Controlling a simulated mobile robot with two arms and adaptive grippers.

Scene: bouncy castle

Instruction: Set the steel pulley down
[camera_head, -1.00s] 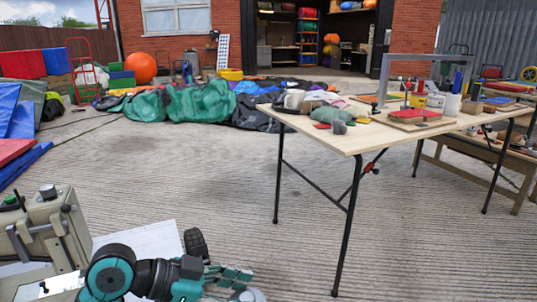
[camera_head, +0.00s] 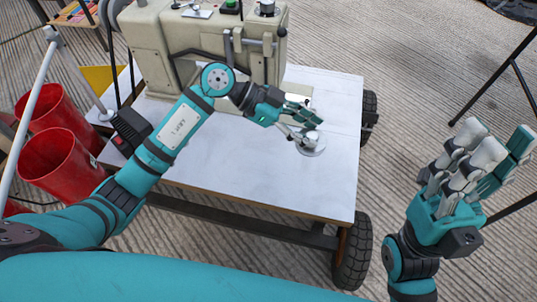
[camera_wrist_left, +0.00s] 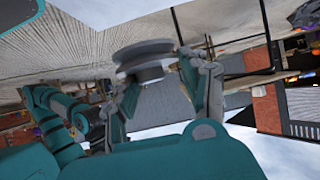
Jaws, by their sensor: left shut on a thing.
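The steel pulley (camera_head: 312,145) is a round, shiny grey grooved disc over the right part of a white cart top (camera_head: 260,165). My left gripper (camera_head: 303,124) is shut on it, with the fingers at its side. In the left wrist view the pulley (camera_wrist_left: 146,60) sits between the two fingertips, its flat faces and groove showing. Whether its underside touches the cart top I cannot tell. My right gripper (camera_head: 478,160) is empty, with its fingers spread and pointing up, to the right of the cart and apart from it.
A beige machine (camera_head: 205,45) with knobs and a lever stands at the back of the cart. Red buckets (camera_head: 58,160) stand on the ground at the left. The cart's front and right top are clear. A black wheel (camera_head: 352,250) is at its near right corner.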

